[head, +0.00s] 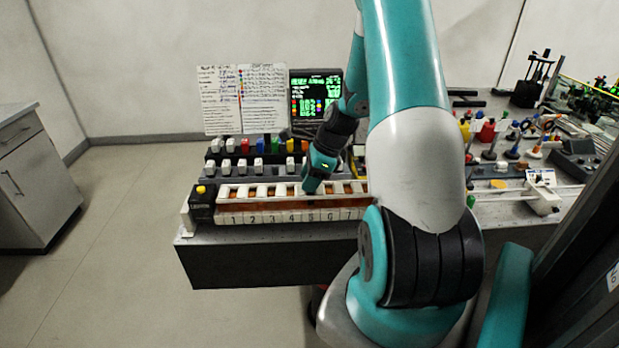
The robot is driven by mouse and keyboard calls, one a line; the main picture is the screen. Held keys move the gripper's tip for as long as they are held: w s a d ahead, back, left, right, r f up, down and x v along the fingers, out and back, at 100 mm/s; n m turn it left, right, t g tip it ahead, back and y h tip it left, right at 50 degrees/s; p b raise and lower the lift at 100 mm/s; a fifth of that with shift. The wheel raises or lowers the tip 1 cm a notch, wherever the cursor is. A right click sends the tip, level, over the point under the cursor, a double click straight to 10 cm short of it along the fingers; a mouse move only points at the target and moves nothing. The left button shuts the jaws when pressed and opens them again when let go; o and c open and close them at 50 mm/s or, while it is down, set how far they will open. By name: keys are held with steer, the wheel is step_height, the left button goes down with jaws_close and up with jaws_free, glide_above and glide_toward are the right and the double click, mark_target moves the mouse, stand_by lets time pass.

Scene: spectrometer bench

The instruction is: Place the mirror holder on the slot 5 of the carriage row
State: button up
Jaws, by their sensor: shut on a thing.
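The carriage row (260,218) is a long white rack at the bench's front left edge, with numbers along its front face. Its slots show white blocks and orange-brown gaps. The label for slot 5 (309,216) is readable on the front face. My gripper (313,188) points down at the row, just above and behind that label, around slot 5. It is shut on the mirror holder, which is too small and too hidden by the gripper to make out. I cannot tell whether the holder touches the slot.
Behind the row stand racks of white and coloured blocks (242,168). Farther back are a lit screen (316,95) and two written sheets (242,98). A black block with a yellow knob (201,203) stands at the row's left end. Optical parts (512,150) crowd the right bench.

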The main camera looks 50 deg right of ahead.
steer(key=shift+f, duration=0.2)
steer(key=o, duration=0.9)
steer(key=shift+r, duration=0.1)
steer(key=shift+r, duration=0.1)
